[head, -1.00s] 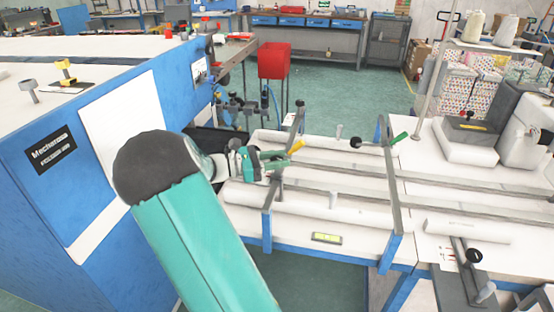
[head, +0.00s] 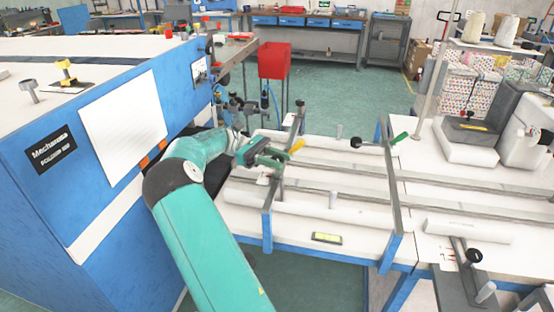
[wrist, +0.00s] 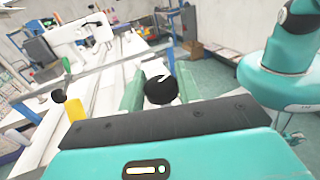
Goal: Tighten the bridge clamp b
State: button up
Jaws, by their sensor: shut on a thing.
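Two grey bridges span the white bed of the work table: a left bridge (head: 268,222) and a right bridge (head: 392,185). I cannot tell which one is b. My gripper (head: 280,160) is at the left bridge, beside its yellow handle (head: 297,146). In the wrist view, my gripper's green fingers (wrist: 160,88) are closed around a round black knob (wrist: 161,91) with a white mark on top. The yellow handle stands left of the fingers in the wrist view (wrist: 76,122). In the head view my gripper hides the held knob.
A blue machine cabinet (head: 60,200) stands close on the left of my arm. A red box (head: 273,61) stands behind the table. Open floor (head: 340,95) lies beyond.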

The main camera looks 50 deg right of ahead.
jog(key=shift+m+y, duration=0.3)
jog(key=shift+y, duration=0.1)
jog(key=o, duration=0.9)
jog(key=shift+o, duration=0.2)
jog(key=shift+w, duration=0.1)
